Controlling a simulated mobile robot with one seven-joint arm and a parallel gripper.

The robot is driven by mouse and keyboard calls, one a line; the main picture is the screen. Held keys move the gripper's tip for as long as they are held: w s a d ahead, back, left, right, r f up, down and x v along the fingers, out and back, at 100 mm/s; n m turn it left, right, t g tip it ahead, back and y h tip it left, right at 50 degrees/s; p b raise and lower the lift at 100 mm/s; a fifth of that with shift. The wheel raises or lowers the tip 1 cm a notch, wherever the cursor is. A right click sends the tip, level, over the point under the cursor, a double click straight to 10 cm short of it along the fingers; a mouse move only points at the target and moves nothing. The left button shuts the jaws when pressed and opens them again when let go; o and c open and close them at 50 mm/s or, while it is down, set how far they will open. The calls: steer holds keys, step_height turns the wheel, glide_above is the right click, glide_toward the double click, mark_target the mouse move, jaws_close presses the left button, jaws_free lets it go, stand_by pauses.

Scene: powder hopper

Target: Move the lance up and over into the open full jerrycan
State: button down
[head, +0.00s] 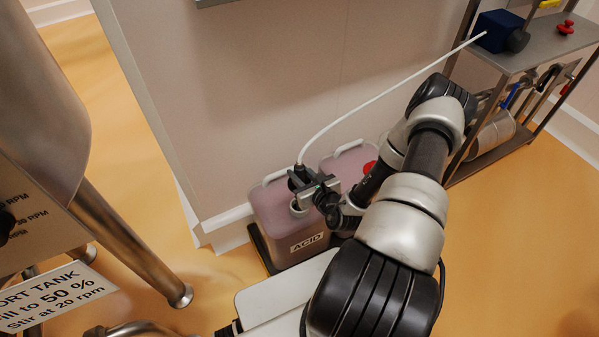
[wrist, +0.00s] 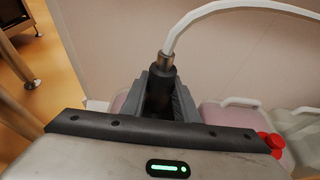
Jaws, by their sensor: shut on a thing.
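My gripper (head: 312,188) is shut on the black head of the lance (head: 297,178), which also shows upright between the fingers in the wrist view (wrist: 160,88). A white hose (head: 385,92) leaves its top. The lance is over the front pinkish jerrycan (head: 287,222), labelled ACID, at a pale neck ring. The lance's lower part is hidden, so I cannot tell how deep it sits. A second pinkish jerrycan (head: 347,160) stands behind to the right, near a red cap (head: 370,167); my arm partly covers it. The wrist view shows this second jerrycan (wrist: 230,115) right of the gripper.
The hose runs to a blue pump (head: 494,32) on a metal shelf rack (head: 550,50) at the upper right. A wall (head: 270,70) stands close behind the jerrycans. A steel tank leg (head: 130,240) is at left. Yellow floor (head: 215,290) is open between.

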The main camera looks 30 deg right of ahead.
step_height(320, 180, down, 12)
steer(key=b, duration=0.9)
steer(key=c, duration=1.3)
jaws_free()
